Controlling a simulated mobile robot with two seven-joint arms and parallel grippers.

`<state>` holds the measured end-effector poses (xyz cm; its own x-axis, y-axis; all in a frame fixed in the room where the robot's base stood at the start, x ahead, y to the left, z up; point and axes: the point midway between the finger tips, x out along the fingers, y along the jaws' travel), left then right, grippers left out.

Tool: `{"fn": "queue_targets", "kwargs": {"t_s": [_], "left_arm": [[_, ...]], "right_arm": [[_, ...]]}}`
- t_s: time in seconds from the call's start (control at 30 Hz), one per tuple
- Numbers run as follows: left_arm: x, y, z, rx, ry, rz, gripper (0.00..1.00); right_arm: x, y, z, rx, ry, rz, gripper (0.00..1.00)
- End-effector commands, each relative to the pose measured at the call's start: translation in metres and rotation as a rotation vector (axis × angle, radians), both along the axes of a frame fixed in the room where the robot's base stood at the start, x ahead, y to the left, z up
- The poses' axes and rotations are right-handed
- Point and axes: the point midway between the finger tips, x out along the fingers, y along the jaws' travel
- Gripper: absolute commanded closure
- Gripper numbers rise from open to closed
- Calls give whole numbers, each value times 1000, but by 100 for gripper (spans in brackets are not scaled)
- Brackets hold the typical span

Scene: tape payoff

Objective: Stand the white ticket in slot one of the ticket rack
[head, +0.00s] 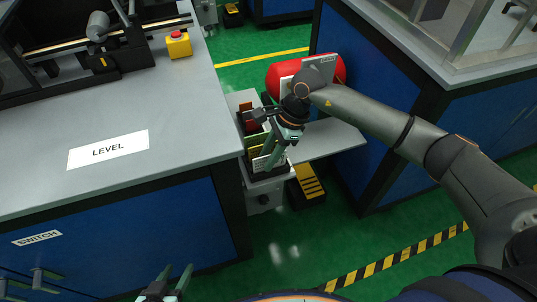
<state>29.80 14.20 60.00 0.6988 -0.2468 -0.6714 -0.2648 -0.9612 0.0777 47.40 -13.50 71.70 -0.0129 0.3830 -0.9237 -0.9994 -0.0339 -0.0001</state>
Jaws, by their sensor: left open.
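The ticket rack (240,120) stands on a pale shelf beside the grey bench, with red, green and yellowish cards upright in it. A white piece (260,163) shows at its near end, partly behind my right gripper's fingers; it may be the white ticket. My left gripper (163,284) is open and empty at the bottom edge, away from the rack.
The grey bench (190,125) with a LEVEL label (108,150) lies left of the rack. A red cylinder (283,72) is behind my right wrist. A yellow box with a red button (179,44) stands on the bench. Green floor (290,245) is clear in front.

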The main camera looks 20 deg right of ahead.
Motion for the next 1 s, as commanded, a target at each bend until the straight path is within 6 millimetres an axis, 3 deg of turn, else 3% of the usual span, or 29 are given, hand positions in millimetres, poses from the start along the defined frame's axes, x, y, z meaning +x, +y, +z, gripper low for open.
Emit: {"fn": "queue_targets", "kwargs": {"t_s": [0.37, 0.8, 1.0], "left_arm": [[0, 0, 0, 0, 0, 0, 50], [5, -1, 9, -1, -9, -2, 50], [4, -2, 8, -1, -3, -3, 50]], "right_arm": [[0, -3, 6, -1, -1, 0, 61], [2, -36, 86, -1, -4, -1, 61], [2, -46, 110, -1, -2, -1, 61]]}}
